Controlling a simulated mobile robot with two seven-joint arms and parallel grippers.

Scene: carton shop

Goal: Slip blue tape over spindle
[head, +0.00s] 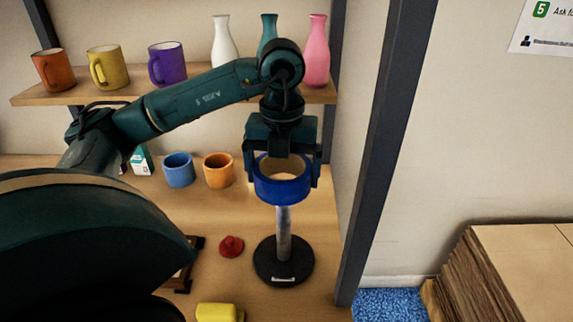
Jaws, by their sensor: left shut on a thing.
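The blue tape (283,190) is a wide roll held by my left gripper (284,178), whose fingers are shut on its two sides. The roll hangs over the upper end of the spindle (284,235), a grey metal post on a round black base (283,270). The post shows below the roll and its top is hidden behind the roll's front wall. I cannot tell whether the roll is around the post or just above it. My right gripper is not in view.
A blue cup (179,171) and an orange cup (218,171) stand left of the roll. A red object (231,246) and a yellow object (216,312) lie left of the base. A dark shelf post (385,150) stands to the right. Mugs and bottles line the upper shelf (130,93).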

